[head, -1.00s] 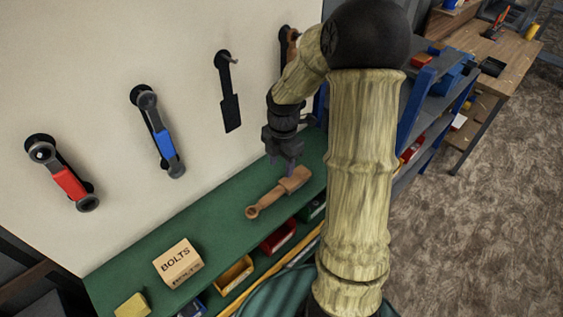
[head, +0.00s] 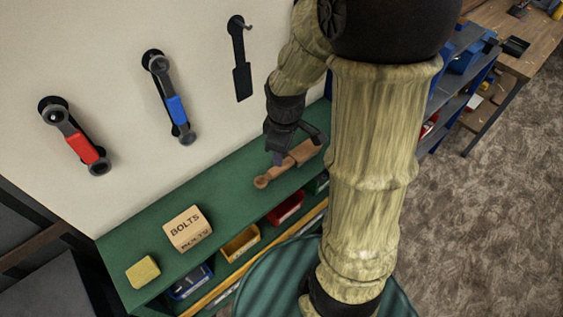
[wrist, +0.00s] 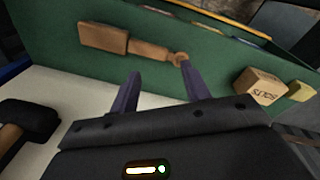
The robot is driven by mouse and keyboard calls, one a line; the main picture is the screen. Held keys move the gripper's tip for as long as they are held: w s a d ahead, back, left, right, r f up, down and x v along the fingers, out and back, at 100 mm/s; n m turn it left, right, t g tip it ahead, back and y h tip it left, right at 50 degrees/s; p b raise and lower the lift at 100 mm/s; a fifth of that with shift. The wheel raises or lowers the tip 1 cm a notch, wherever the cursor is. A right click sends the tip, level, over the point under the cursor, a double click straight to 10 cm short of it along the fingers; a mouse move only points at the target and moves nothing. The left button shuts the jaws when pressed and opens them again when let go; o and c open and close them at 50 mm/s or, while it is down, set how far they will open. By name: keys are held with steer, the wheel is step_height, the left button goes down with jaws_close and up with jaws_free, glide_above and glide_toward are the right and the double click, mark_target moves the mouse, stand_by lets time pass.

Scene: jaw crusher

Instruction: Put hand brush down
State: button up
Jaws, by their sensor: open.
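The hand brush (head: 276,174), brown and wooden with a ringed handle end, lies on the green bench top (head: 150,236). It also shows in the wrist view (wrist: 110,40), lying flat with its ring end to the right. My gripper (head: 292,150) is over the brush in the head view and hides part of it. In the wrist view my gripper (wrist: 158,85) has its two purple fingers apart, with nothing between them. The brush is beyond the fingertips there, apart from them.
A BOLTS box (head: 187,229) and a yellow block (head: 143,272) stand on the bench to the left. Red-handled (head: 80,145) and blue-handled (head: 175,105) tools hang on the wall beside an empty black tool outline (head: 241,70). Coloured bins sit below the bench top.

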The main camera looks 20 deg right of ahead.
steer(key=s+a+r+m+t, duration=0.1)
steer(key=s+a+m, duration=0.1)
steer(key=s+m, duration=0.3)
steer(key=m, duration=0.4)
steer(key=shift+s+a+r+m, duration=0.25)
steer(key=shift+r+m, duration=0.05)
steer(key=shift+f, duration=0.1)
stand_by(0.8)
steer(key=shift+c, duration=1.2)
